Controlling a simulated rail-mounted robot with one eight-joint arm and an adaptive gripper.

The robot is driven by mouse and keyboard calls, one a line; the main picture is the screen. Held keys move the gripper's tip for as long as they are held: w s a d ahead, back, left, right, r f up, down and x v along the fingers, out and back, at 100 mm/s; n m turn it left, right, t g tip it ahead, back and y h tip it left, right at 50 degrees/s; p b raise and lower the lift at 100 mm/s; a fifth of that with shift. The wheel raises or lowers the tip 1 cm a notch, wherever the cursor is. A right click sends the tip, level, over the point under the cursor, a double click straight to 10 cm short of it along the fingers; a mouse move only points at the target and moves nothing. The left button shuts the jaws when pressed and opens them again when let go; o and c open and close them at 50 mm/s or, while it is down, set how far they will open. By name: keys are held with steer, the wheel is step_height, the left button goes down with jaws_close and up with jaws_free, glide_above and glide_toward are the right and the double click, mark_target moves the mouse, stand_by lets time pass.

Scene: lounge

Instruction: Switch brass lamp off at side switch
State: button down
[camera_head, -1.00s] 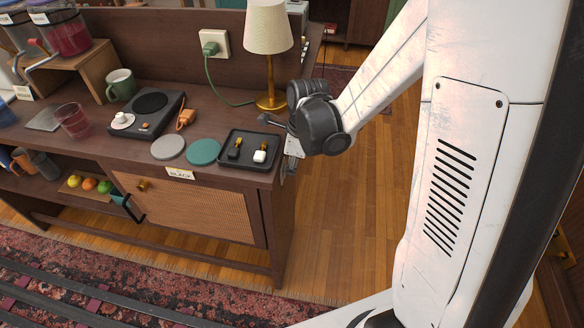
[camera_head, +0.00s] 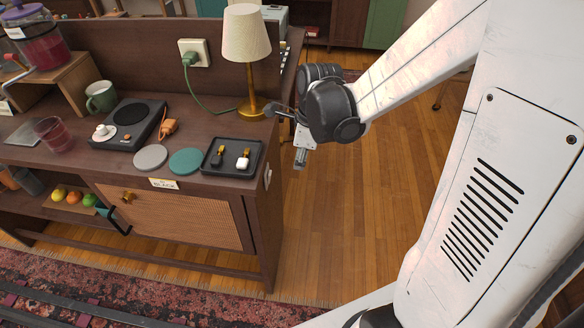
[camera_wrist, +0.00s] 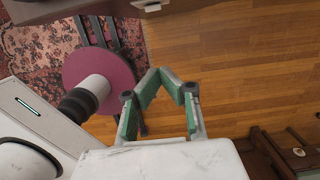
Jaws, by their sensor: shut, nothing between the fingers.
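The brass lamp (camera_head: 247,50) stands at the right end of the sideboard, with a cream shade and a round brass base. I cannot tell whether it is lit. A small pale switch (camera_head: 268,177) sits on the sideboard's right side panel, below the top. My gripper (camera_head: 300,160) hangs just right of that panel, pointing down, apart from the switch. In the wrist view my gripper (camera_wrist: 160,74) has its green-padded fingers drawn together at the tips, with nothing between them. A pale fitting (camera_wrist: 152,6) shows on the sideboard edge at the top there.
A green cord runs from the lamp to a wall socket (camera_head: 194,52). A black tray (camera_head: 207,170) with two small items lies near the sideboard's front right corner. Coasters, a hotplate (camera_head: 112,135) and a green mug (camera_head: 100,96) stand further left. The wooden floor right of the sideboard is clear.

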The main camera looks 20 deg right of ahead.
steer(key=shift+s+d+r+p, duration=0.15)
steer(key=shift+d+r, duration=0.15)
steer(key=shift+r, duration=0.55)
steer(key=shift+s+d+r+p, duration=0.15)
steer(key=shift+d+r, duration=0.1)
steer(key=shift+r, duration=0.55)
steer(key=s+a+r+n+t, duration=0.1)
steer(key=s+r+n+t, duration=0.2)
steer(key=n, duration=0.9)
steer(key=s+a+r+n+t+h, duration=0.1)
steer(key=s+a+r+n+t, duration=0.1)
steer(key=s+r+n, duration=0.6)
step_height(320, 180, up, 3)
steer(key=n+t, duration=0.1)
steer(key=n, duration=0.2)
steer(key=shift+s+n+p, duration=0.2)
steer(key=shift+n+p, duration=0.15)
steer(key=shift+n, duration=0.05)
